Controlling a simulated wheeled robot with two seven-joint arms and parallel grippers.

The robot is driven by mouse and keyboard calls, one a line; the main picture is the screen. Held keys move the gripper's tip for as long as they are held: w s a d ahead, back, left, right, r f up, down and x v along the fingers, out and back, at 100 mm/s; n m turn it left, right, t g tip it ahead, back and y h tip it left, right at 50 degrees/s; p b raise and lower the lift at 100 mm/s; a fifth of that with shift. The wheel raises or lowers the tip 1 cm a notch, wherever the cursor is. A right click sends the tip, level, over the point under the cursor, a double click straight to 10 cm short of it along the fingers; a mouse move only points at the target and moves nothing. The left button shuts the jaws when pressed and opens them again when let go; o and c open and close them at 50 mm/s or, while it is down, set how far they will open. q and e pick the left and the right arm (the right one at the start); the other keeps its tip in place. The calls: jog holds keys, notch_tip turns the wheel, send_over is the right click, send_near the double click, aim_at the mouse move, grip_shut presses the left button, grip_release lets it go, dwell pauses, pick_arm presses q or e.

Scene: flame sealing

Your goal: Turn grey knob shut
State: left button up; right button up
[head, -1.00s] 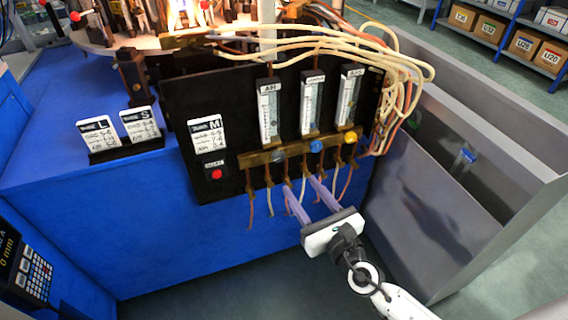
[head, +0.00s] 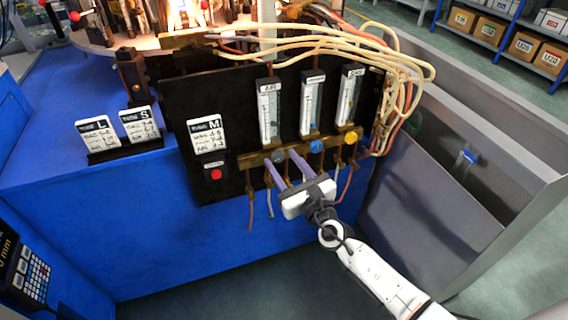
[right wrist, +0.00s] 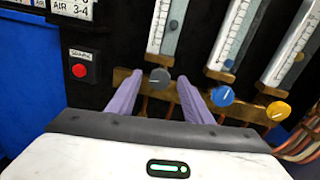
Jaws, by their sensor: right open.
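The grey knob (head: 279,156) sits on the brass manifold below the leftmost flow tube, on the black panel. In the right wrist view the grey knob (right wrist: 160,79) shows between my finger ends. My right gripper (head: 280,159) is open, its two purple fingers reaching up toward the manifold, one on each side of the grey knob; in the right wrist view its fingers (right wrist: 158,82) stand apart with a gap at the knob. I cannot tell whether either finger touches it. My left gripper is not in view.
The blue knob (head: 316,146) is just right of my right finger, and the yellow knob (head: 351,137) is farther right. A red button (head: 216,174) is on the panel at left. Hoses hang below the manifold. A grey metal bin (head: 420,195) stands at right.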

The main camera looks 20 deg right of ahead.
jog(key=shift+c, duration=0.3)
jog(key=c, duration=1)
jog(key=shift+f, duration=0.1)
